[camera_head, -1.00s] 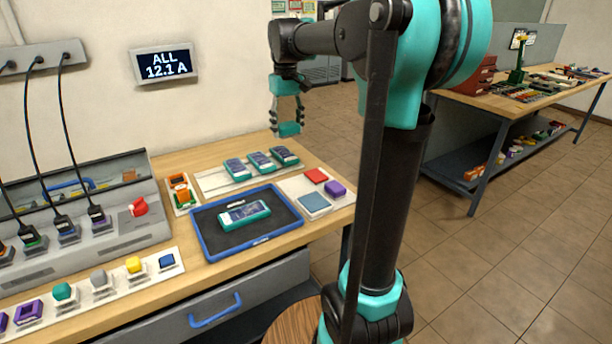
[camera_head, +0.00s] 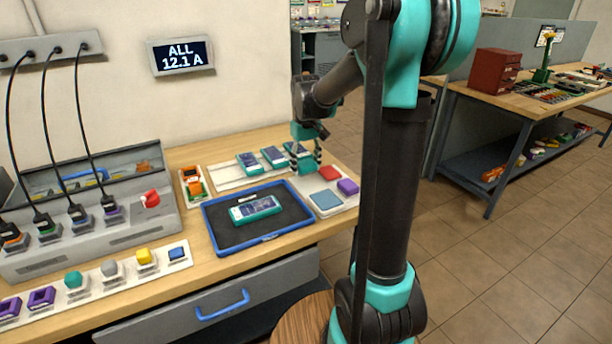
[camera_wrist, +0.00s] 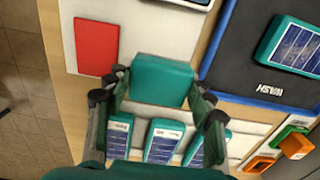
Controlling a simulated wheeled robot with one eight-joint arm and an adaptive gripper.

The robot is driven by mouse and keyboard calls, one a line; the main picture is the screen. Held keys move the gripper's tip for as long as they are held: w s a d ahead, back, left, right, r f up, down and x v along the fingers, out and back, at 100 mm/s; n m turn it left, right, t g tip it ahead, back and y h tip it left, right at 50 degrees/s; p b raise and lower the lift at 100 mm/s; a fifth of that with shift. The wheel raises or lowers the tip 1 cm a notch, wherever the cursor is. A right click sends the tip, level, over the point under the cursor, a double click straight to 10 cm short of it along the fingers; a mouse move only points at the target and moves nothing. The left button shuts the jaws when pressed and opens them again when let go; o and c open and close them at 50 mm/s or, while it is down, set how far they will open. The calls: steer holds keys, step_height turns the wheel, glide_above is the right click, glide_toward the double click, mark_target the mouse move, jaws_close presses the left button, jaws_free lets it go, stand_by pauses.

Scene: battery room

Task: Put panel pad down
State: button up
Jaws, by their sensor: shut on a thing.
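The panel pad, a teal block (camera_wrist: 162,78), sits between the fingers of my gripper (camera_wrist: 160,98) in the wrist view. My gripper is shut on it. In the wrist view the pad overlaps the white sheet (camera_wrist: 139,35) beside the red pad (camera_wrist: 97,46). I cannot tell whether it touches the sheet.
The sheet also holds a blue pad (camera_head: 326,200) and a purple pad (camera_head: 348,187). Several small solar panels (camera_head: 273,156) lie on a white strip close to my gripper. A blue-rimmed tray (camera_head: 212,233) with one panel (camera_head: 255,208) lies to the left.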

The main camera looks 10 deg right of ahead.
mark_target(306, 182)
steer(key=shift+f, duration=1.95)
steer(key=shift+s+f, duration=0.1)
steer(key=shift+f, duration=0.15)
steer(key=o, duration=1.2)
steer(key=shift+f, duration=0.1)
step_height(306, 182, up, 13)
steer(key=shift+f, duration=0.1)
